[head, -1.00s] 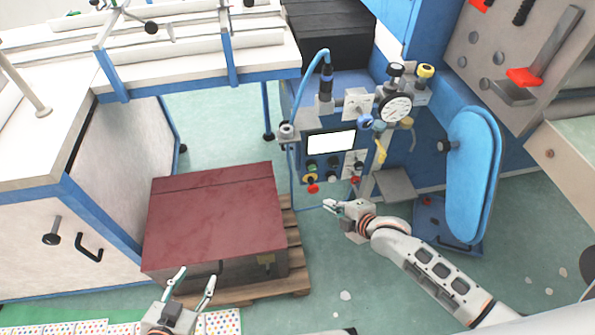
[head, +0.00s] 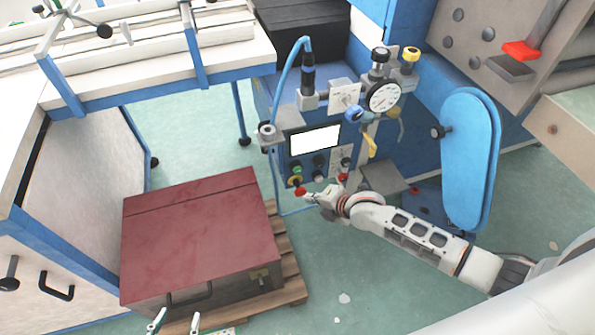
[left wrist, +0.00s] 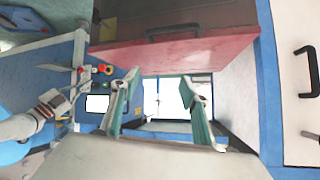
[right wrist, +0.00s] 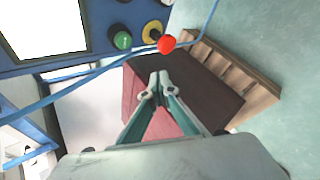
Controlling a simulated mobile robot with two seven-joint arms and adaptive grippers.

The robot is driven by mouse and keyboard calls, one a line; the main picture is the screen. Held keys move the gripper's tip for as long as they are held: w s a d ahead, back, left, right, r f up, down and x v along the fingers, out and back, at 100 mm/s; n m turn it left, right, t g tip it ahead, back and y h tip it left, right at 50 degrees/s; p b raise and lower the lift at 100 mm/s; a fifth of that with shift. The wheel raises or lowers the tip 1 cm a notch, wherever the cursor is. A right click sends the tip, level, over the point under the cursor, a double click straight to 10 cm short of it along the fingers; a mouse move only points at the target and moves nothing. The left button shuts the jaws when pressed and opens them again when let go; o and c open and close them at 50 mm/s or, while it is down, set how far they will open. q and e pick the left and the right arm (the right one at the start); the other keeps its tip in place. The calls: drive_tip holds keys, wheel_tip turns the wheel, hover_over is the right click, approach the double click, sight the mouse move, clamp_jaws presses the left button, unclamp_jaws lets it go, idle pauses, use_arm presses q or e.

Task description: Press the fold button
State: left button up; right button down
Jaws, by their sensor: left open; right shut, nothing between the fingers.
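The control panel (head: 325,160) is on the front of the blue machine, with a lit white screen (head: 315,139) and several small buttons below it. I cannot read which one is the fold button. A green button (right wrist: 122,40), a yellow-ringed button (right wrist: 152,31) and a red knob (right wrist: 166,44) show in the right wrist view. My right gripper (head: 311,198) is shut and empty, close to the panel's lower edge by the red knob (head: 300,192). Its fingertips (right wrist: 158,82) appear below the buttons; contact cannot be told. My left gripper (head: 176,322) is open and empty at the bottom edge.
A dark red case (head: 200,235) lies on a wooden pallet (head: 290,262) left of the panel. A blue hose (head: 282,90) runs beside the panel. A pressure gauge (head: 384,97) and a blue padded board (head: 468,160) are to the right. Green floor is free in front.

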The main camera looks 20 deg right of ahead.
sight(297, 169)
use_arm(q)
drive_tip(key=b, duration=0.1)
drive_tip(key=d+b, duration=0.1)
drive_tip(key=b, duration=0.1)
drive_tip(key=shift+w+f, duration=0.2)
drive_tip(key=shift+w, duration=0.1)
use_arm(e)
drive_tip(key=w, duration=0.8)
drive_tip(key=shift+a, duration=0.15)
use_arm(q)
drive_tip(key=shift+s+f, duration=0.1)
drive_tip(key=shift+s, duration=0.1)
use_arm(e)
drive_tip(key=shift+f, duration=0.1)
use_arm(q)
drive_tip(key=shift+f, duration=0.1)
use_arm(e)
drive_tip(key=shift+w, duration=0.2)
use_arm(q)
drive_tip(key=shift+s+f, duration=0.1)
drive_tip(key=shift+f, duration=0.05)
use_arm(e)
drive_tip(key=shift+w, duration=0.3)
